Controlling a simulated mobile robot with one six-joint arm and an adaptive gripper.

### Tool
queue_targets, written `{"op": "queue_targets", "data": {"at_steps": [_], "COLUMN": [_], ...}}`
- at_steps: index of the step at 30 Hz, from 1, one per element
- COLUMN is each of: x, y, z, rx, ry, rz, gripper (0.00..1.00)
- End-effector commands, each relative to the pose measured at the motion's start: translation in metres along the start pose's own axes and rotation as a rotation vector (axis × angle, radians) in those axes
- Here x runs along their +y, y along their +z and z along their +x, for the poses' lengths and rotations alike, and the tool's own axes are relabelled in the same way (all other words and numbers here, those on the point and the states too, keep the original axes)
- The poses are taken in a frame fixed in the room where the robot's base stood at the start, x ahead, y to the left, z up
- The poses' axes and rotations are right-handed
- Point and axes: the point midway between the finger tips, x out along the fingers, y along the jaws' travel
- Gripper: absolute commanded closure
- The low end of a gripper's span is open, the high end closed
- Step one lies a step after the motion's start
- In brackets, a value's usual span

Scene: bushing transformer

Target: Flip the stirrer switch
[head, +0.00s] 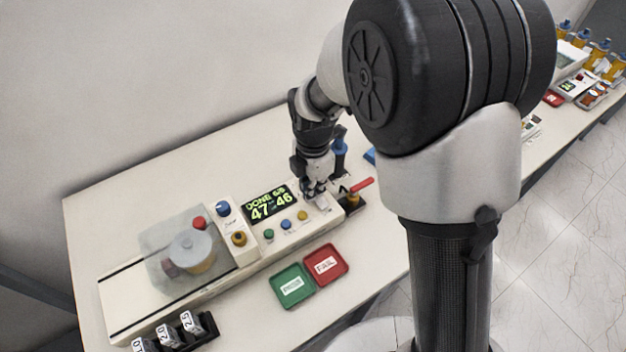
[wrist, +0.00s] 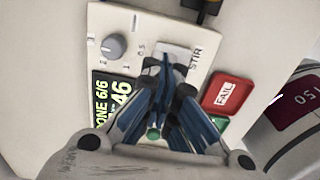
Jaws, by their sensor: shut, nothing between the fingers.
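The stirrer switch, a pale rocker (wrist: 178,52) beside the label "STIR", sits on the cream control panel (wrist: 140,30) in the wrist view. My gripper (wrist: 166,72) is shut and empty, with its blue-grey fingertips over the panel at the switch's near side, partly covering it. I cannot tell whether they touch it. In the head view my gripper (head: 316,190) points down at the right end of the tester, close to the white switch plate (head: 322,203). The switch's tilt is unclear.
The display (head: 268,204) reads "DONE 6/6". A grey knob (wrist: 113,47) stands left of the switch. Green (head: 291,286) and red "FAIL" (head: 326,265) trays lie in front. A red-handled item (head: 361,185) stands right.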

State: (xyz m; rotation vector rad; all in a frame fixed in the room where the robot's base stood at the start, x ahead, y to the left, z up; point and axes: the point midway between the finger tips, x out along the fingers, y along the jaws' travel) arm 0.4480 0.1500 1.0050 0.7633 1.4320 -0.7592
Motion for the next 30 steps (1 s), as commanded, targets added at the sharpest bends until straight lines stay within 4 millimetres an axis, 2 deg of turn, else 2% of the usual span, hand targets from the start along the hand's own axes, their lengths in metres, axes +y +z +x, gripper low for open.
{"op": "queue_targets", "data": {"at_steps": [3, 16, 19, 30], "x": [0.0, 0.0, 0.002, -0.002], "y": [0.0, 0.0, 0.0, 0.0], "z": [0.011, 0.014, 0.022, 0.02], "rx": [0.0, 0.0, 0.001, 0.001], "ry": [-0.001, 0.0, -0.003, -0.002], "rz": [0.0, 0.0, 0.0, 0.0], "gripper": [1.0, 1.0, 1.0, 1.0]}}
